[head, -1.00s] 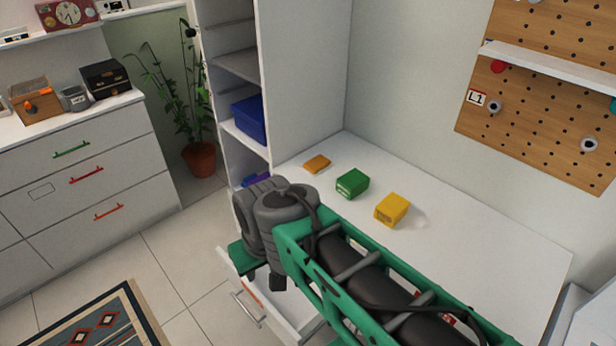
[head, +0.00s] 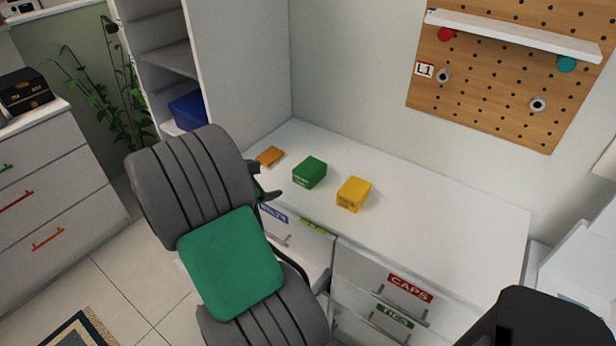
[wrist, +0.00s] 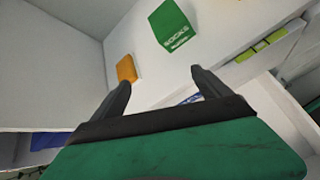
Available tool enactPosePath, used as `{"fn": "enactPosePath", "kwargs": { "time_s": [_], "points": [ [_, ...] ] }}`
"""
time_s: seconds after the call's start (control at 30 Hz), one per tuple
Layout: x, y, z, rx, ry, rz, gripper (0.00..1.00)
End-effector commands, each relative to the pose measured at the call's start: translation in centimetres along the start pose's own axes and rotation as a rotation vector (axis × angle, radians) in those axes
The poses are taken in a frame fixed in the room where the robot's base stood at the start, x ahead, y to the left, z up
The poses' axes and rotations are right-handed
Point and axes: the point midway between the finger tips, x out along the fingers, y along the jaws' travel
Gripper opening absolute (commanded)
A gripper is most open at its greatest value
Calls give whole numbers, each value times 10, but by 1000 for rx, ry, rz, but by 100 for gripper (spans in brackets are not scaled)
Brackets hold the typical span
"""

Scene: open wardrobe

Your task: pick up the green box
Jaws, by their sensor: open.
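The green box (head: 310,172) sits on the white desk top, between a flat orange box (head: 269,156) on its left and a yellow box (head: 354,194) on its right. In the wrist view the green box (wrist: 174,26) shows at the top with white lettering reading SOCKS, beyond the fingertips. My gripper (head: 264,180) is at the desk's left edge, left of the green box and apart from it. In the wrist view my gripper (wrist: 160,80) is open, its two fingers spread with nothing between them. The orange box (wrist: 126,69) lies beyond the left finger there.
Below the white desk top (head: 440,222) are drawers labelled CAPS (head: 410,288) and TIES (head: 395,316); a drawer at left stands open. A tall shelf unit holding a blue bin (head: 188,111) rises at left. A pegboard (head: 510,75) hangs behind. The desk's right part is clear.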

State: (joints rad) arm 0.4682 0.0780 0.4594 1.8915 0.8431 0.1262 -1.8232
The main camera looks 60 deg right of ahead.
Motion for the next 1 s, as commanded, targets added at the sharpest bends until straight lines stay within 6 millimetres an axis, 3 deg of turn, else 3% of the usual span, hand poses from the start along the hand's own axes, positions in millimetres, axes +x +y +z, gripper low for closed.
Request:
{"fn": "enactPosePath", "kwargs": {
  "time_s": [0.03,0.1,0.23,0.7,1.0],
  "points": [
    [28,-12,15,-129,-83,-21,87],
    [50,-21,37,-297,-178,-47,87],
    [68,-28,57,-453,-258,-79,87],
    [136,-30,82,-466,-262,-82,87],
    [139,-29,83,-467,-262,-80,84]
  ]
}}
